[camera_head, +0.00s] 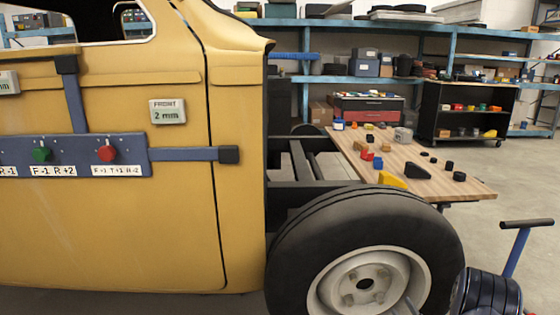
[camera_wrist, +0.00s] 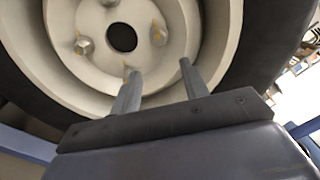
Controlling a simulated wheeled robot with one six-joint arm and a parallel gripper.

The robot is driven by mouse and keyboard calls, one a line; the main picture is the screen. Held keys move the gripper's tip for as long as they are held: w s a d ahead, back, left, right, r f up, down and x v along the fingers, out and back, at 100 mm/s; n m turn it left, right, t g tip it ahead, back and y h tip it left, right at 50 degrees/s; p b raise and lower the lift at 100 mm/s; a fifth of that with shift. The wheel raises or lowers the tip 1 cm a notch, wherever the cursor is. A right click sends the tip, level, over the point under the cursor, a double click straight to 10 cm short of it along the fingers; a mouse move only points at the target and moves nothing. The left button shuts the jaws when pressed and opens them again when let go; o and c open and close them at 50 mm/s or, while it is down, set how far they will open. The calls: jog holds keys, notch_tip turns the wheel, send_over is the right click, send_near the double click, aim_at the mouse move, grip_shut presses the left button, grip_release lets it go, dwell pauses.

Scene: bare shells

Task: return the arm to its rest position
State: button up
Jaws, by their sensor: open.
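My gripper (camera_wrist: 158,76) is in the wrist view, its two grey fingers apart with nothing held between them. The fingers point at the lower part of the pale wheel rim (camera_wrist: 215,40). I cannot tell whether they touch it. The dark centre hole (camera_wrist: 121,38) and several lug nuts show above the fingers. In the head view the same kind of pale rim (camera_head: 400,262) sits in a black tyre (camera_head: 290,245) on the yellow vehicle. A dark rounded part at the lower right edge looks like my arm, and the gripper is not clear there.
The yellow body panel (camera_head: 110,230) fills the left, with a blue bar (camera_head: 70,152) carrying green and red knobs. A wooden table (camera_head: 440,186) with small coloured parts stands behind the tyre. A blue T-handle (camera_head: 519,245) stands at right.

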aim_at(387, 278)
jog(key=w+b, duration=0.1)
jog(key=w, duration=0.6)
jog(key=w+b, duration=0.1)
jog(key=w, duration=0.3)
jog(key=shift+a+f+b, duration=0.1)
jog(key=shift+a+b, duration=0.15)
jog(key=shift+b, duration=0.1)
jog(key=shift+w+n, duration=0.1)
jog(key=shift+n, duration=0.2)
jog(key=n, duration=0.2)
jog(key=n+b, duration=0.1)
jog(key=n, duration=0.2)
jog(key=shift+r+n, duration=0.2)
jog(key=shift+n, duration=0.1)
jog(key=n+b, duration=0.1)
jog(key=n, duration=0.4)
jog(key=shift+r+n, duration=0.1)
jog(key=shift+n, duration=0.2)
jog(key=n+b, duration=0.1)
jog(key=n, duration=0.4)
jog(key=shift+r+n, duration=0.1)
jog(key=shift+n, duration=0.2)
jog(key=n, duration=0.5)
jog(key=shift+a+b, duration=0.15)
jog(key=shift+b, duration=0.2)
jog(key=shift+r, duration=0.15)
